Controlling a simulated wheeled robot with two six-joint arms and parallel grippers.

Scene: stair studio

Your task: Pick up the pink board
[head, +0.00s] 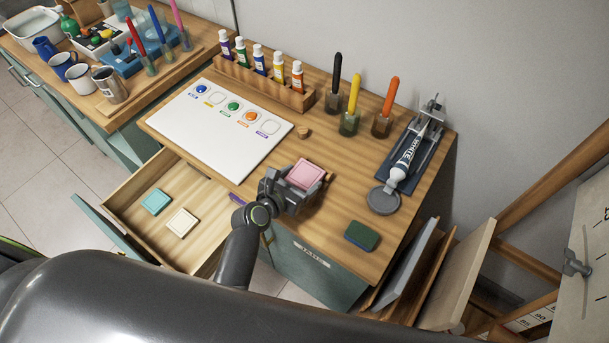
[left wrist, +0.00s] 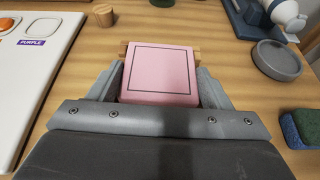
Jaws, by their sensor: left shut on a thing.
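The pink board (head: 306,174) is a small square tile with a thin dark outline, seen at the middle of the head view. It also shows in the left wrist view (left wrist: 160,75), between the two fingers. My left gripper (head: 299,187) is shut on the pink board. The board is over the wooden desktop (head: 335,205); a pale wooden piece shows behind its far edge in the wrist view. I cannot tell whether the board touches what is under it. My right gripper is not in view.
A white palette sheet (head: 220,140) lies left of the gripper. The open drawer (head: 200,190) holds a teal tile (head: 155,202) and a cream tile (head: 182,222). A green sponge (head: 361,236), a grey dish (head: 382,201) and paint jars stand right and behind.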

